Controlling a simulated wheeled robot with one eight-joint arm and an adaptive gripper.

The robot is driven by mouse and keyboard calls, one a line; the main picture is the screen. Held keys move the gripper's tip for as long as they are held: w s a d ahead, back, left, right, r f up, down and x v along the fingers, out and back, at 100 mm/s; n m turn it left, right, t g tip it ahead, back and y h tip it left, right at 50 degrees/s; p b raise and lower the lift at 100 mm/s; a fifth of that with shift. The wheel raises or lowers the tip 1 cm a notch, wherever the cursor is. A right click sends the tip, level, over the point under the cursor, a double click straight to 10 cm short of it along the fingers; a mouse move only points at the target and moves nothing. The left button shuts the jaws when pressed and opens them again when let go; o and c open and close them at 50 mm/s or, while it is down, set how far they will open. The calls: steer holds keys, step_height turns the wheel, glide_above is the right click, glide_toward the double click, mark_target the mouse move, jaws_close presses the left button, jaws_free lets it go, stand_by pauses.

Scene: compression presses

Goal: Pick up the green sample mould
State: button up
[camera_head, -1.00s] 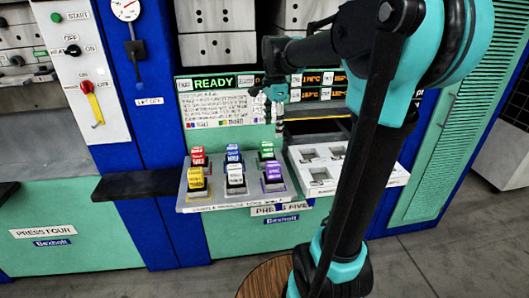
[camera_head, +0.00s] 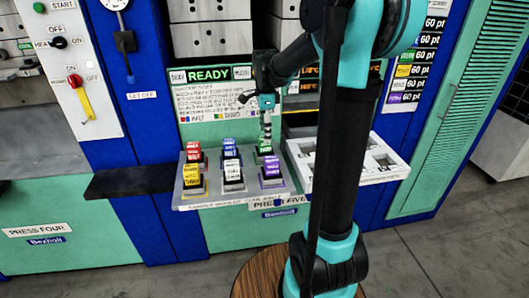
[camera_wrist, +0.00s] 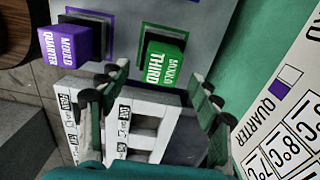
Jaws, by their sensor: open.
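The green sample mould (camera_head: 264,151) sits at the back right of the grey shelf (camera_head: 232,202) in the head view, partly covered by my gripper (camera_head: 266,138). In the wrist view the green mould (camera_wrist: 165,58) carries the words "MOULD THIRD" and stands on a green-outlined square. My gripper (camera_wrist: 160,76) is open there, with its fingertips to the left and right of the mould in the picture. I see no clear contact. The purple mould (camera_wrist: 76,41) is to the left of the green one.
Red (camera_head: 193,152), blue (camera_head: 230,147), yellow (camera_head: 192,176), white (camera_head: 232,174) and purple (camera_head: 271,170) moulds stand close by on the shelf. A white tray with square openings (camera_head: 392,173) is to the right. A press panel reading READY (camera_head: 208,75) rises behind.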

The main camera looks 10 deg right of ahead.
mark_target(265, 148)
steer(key=shift+w+a+f, duration=0.1)
steer(key=shift+f, duration=2.75)
steer(key=shift+c, duration=0.6)
jaws_close()
